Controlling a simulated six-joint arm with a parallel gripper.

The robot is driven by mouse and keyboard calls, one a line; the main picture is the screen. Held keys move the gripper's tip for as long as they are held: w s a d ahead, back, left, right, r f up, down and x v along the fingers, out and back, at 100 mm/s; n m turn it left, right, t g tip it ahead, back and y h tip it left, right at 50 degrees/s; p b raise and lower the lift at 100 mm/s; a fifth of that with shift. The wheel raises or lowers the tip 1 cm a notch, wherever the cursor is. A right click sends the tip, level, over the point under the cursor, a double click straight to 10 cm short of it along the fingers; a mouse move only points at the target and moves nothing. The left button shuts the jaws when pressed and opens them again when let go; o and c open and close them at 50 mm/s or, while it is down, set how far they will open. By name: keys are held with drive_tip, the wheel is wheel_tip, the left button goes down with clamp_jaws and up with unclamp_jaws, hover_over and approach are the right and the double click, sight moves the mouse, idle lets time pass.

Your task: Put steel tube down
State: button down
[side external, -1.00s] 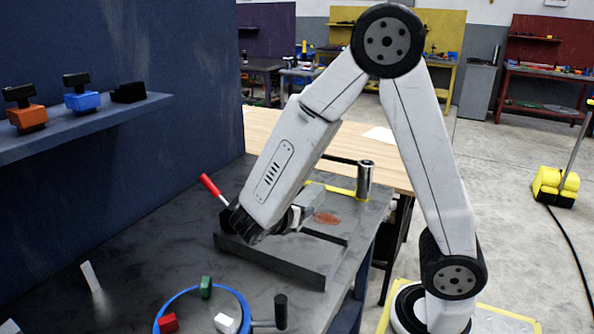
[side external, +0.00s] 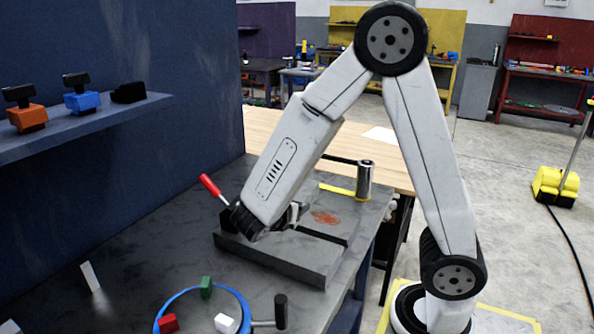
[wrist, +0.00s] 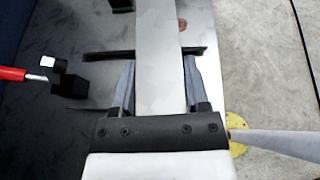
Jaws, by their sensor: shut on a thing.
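The steel tube (wrist: 158,45) shows in the wrist view as a long, pale, flat-faced bar running from my jaws to the top edge. My gripper (wrist: 159,62) is shut on it, with a grey finger on each side. In the side view my gripper (side external: 292,215) is low over the dark bench, mostly hidden behind my wrist, and the tube cannot be made out clearly. Whether the tube touches the frame or bench cannot be told.
A red-handled clamp (side external: 211,186) stands left of my gripper. A blue-rimmed round plate (side external: 178,300) carries green, red and white blocks at the front. An upright metal cylinder (side external: 364,180) stands at the bench's right edge. The bench's left middle is mostly clear.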

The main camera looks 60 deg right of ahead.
drive_tip(key=w+a+r+n+t+y, duration=0.1)
drive_tip(key=w+r+n+t+y, duration=0.1)
drive_tip(key=w+n+t+y, duration=0.2)
drive_tip(key=w+a+r+n+t+y, duration=0.2)
drive_tip(key=w+n+t+y, duration=0.3)
drive_tip(key=w+n+t, duration=0.3)
drive_tip(key=shift+w+a+r+n, duration=0.2)
drive_tip(key=shift+w+r+n, duration=0.1)
drive_tip(key=shift+w+n, duration=0.55)
drive_tip(key=shift+a, duration=0.1)
